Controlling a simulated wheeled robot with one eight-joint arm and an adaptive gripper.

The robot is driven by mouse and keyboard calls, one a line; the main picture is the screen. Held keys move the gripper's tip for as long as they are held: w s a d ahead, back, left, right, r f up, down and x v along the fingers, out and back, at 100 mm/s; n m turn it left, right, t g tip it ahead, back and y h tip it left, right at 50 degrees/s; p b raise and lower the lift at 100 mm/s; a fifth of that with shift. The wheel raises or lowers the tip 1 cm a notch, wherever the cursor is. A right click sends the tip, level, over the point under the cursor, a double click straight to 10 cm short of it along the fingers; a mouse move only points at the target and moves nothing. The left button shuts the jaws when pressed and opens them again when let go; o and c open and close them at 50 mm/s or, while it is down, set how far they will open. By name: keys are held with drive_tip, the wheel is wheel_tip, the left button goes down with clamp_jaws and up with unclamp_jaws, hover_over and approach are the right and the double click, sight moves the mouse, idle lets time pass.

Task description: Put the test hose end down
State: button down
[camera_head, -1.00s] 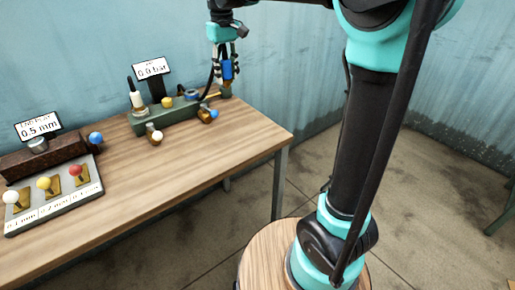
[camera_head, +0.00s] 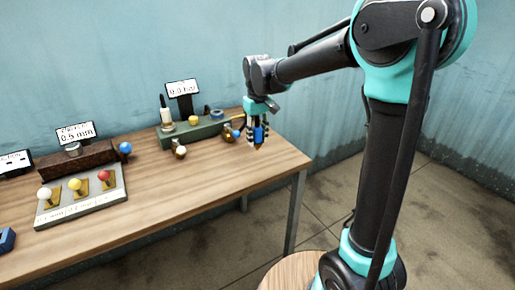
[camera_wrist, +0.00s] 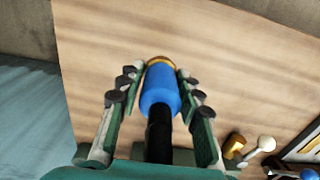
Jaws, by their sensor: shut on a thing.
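The test hose end is a blue sleeve (camera_head: 259,135) with a brass tip, and my gripper (camera_head: 258,141) is shut on it. In the wrist view the blue sleeve (camera_wrist: 160,88) lies between the two fingers of my gripper (camera_wrist: 153,80), with the black hose (camera_wrist: 159,138) running back toward the palm. The brass tip points down toward bare wood. The hose end is close to the table (camera_head: 160,195), near its right edge; I cannot tell whether it touches. The green test unit (camera_head: 195,131) with its 0.0 bar display (camera_head: 182,88) is left of my gripper.
A grey panel (camera_head: 105,203) with white, yellow and red knobs stands at the left. Behind it is a brown block (camera_head: 75,160) with a 0.5 mm display (camera_head: 76,133). A white-ended brass part (camera_head: 179,151) sits before the green unit. The tabletop's front middle is clear.

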sight(257, 149)
drive_tip(key=shift+f, duration=2.35)
drive_tip(key=shift+f, duration=0.55)
drive_tip(key=c, duration=1)
unclamp_jaws()
wheel_tip(257, 149, up, 13)
drive_tip(key=shift+r, duration=0.1)
drive_tip(key=s+d+f+m+t, duration=0.1)
drive_tip(key=s+d+f+m, duration=0.1)
drive_tip(key=s+d+f, duration=0.4)
drive_tip(key=s+d+f+m+t, duration=0.1)
drive_tip(key=s+d+f+m, duration=0.1)
drive_tip(key=s+d+f, duration=0.4)
drive_tip(key=s+d+f+m+t, duration=0.2)
drive_tip(key=s+d+f, duration=0.5)
drive_tip(key=d+f, duration=0.2)
drive_tip(key=shift+s+d+m, duration=0.1)
drive_tip(key=shift+d+m, duration=0.3)
drive_tip(key=shift+d, duration=0.9)
